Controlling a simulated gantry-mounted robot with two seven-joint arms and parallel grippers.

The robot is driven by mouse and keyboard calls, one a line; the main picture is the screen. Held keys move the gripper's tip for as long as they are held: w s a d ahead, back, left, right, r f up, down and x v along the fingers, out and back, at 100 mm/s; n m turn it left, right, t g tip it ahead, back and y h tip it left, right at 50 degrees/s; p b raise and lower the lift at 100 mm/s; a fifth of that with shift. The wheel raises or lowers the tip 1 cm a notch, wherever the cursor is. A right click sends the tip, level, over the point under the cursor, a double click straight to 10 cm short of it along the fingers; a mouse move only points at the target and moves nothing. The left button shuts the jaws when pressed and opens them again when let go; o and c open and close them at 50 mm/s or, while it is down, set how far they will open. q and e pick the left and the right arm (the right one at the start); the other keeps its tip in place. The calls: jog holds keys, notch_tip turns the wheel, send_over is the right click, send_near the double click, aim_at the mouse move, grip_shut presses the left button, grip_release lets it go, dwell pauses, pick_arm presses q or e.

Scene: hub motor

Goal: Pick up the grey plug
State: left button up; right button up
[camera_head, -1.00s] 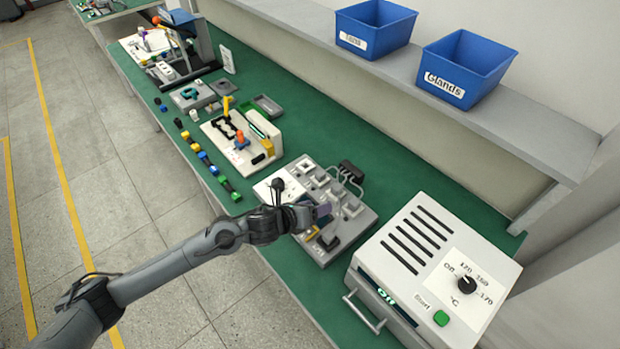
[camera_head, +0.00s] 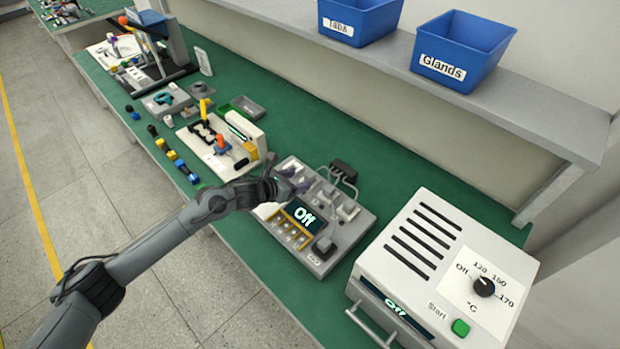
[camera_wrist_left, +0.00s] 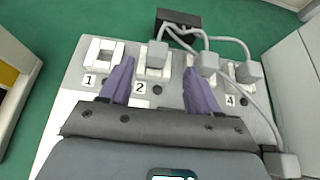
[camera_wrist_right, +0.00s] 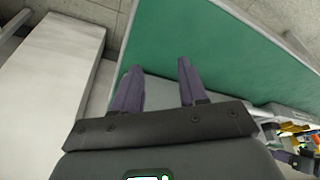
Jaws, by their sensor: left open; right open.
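Several grey plugs with grey cables sit on the test panel (camera_head: 345,262). In the left wrist view, one grey plug (camera_wrist_left: 157,55) is at socket 2, others (camera_wrist_left: 208,62) (camera_wrist_left: 248,72) are to its right, and one more (camera_wrist_left: 283,163) is at lower right. Socket 1 (camera_wrist_left: 103,52) has no plug. My left gripper (camera_wrist_left: 157,72) is open over the panel, its purple fingers either side of the socket 2 plug's line; I see no contact. In the head view it (camera_head: 287,183) hides part of the sockets. My right gripper (camera_wrist_right: 160,66) is open and empty, seen only in its wrist view.
A black cable box (camera_head: 343,172) stands behind the panel. A white oven-like unit (camera_head: 440,265) is close on the right. A white fixture (camera_head: 222,145) stands to the left. Blue bins (camera_head: 465,50) are on the shelf above.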

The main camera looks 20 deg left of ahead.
aim_at(308, 175)
pick_arm(q)
jog(key=shift+b+x, duration=0.35)
jog(key=shift+x, duration=2.2)
jog(key=shift+w+a+r, duration=0.1)
jog(key=shift+w+a, duration=0.05)
jog(key=shift+a, duration=0.05)
jog(key=shift+c, duration=0.4)
jog(key=c, duration=1.1)
jog(key=shift+o, duration=0.2)
jog(key=shift+r, duration=0.1)
jog(key=shift+r, duration=0.4)
notch_tip(308, 175, up, 4)
jog(key=shift+f, duration=0.15)
jog(key=s+d+r, duration=0.2)
jog(key=d+r, duration=0.4)
jog(key=d, duration=0.5)
jog(key=shift+d+p, duration=0.3)
jog(key=shift+p, duration=0.15)
